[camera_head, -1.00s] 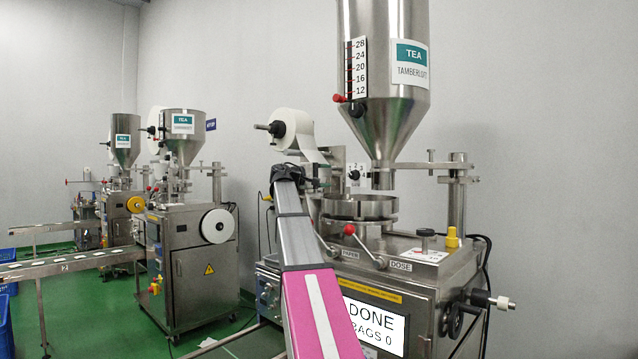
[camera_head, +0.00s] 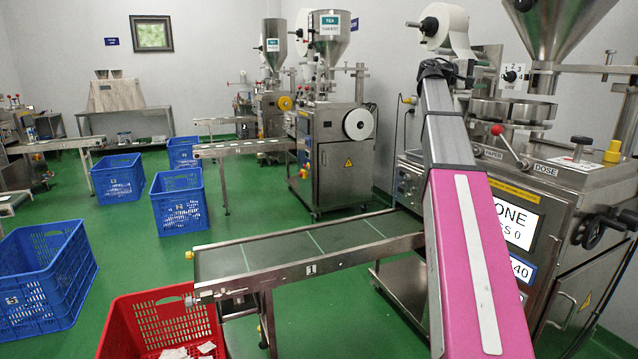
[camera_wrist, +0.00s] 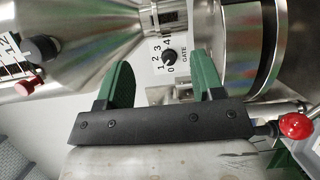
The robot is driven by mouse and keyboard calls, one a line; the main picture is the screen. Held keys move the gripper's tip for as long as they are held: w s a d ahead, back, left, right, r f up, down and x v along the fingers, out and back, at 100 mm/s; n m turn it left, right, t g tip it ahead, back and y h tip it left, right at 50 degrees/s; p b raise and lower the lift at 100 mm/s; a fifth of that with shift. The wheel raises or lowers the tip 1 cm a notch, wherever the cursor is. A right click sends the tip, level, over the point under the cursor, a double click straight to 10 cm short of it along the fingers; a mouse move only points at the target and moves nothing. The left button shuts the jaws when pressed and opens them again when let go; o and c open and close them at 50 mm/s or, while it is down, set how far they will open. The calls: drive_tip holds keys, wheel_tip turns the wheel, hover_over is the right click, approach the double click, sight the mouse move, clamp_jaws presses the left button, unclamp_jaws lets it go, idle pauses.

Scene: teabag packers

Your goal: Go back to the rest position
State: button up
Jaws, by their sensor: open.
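My gripper shows in the wrist view (camera_wrist: 160,85) with its two green fingers spread apart and nothing between them. It is close in front of the machine's hopper and round pan, facing the GATE dial (camera_wrist: 170,57). In the head view my pink and grey arm reaches up to the nearest teabag machine (camera_head: 575,205), and the dark gripper (camera_head: 437,70) sits at its end beside the paper roll (camera_head: 446,24). The fingers are too small to make out there.
A conveyor (camera_head: 290,258) marked 1 runs left from the machine. A red crate (camera_head: 165,318) with white teabags stands at its end. Blue crates (camera_head: 45,275) stand on the green floor to the left. A red-knobbed lever (camera_wrist: 297,126) is right of my gripper.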

drive_tip(key=s+a+f+n+t+y, duration=0.1)
drive_tip(key=a+f+y, duration=0.3)
drive_tip(key=f, duration=1.1)
drive_tip(key=s+a+f+n+t+y, duration=0.15)
drive_tip(key=a+f, duration=0.35)
drive_tip(key=f, duration=0.9)
drive_tip(key=s+a+f+t+y, duration=0.1)
drive_tip(key=a+f+y, duration=0.3)
drive_tip(key=f, duration=1.1)
drive_tip(key=s+a+f+g+y, duration=0.1)
drive_tip(key=s+a+f+y, duration=0.1)
drive_tip(key=s+a+f, duration=0.5)
drive_tip(key=s+a+f+m+g+y, duration=0.1)
drive_tip(key=s+a+f+y, duration=0.2)
drive_tip(key=s+a+f, duration=0.4)
drive_tip(key=s+a+f+m+g+y, duration=0.1)
drive_tip(key=s+a+f+y, duration=0.2)
drive_tip(key=f, duration=1.1)
drive_tip(key=s+a, duration=0.3)
drive_tip(key=s, duration=0.2)
drive_tip(key=shift+s+a+f, duration=0.2)
drive_tip(key=shift+a+f, duration=0.2)
drive_tip(key=shift+m+g+y, duration=0.25)
drive_tip(key=shift+c, duration=0.2)
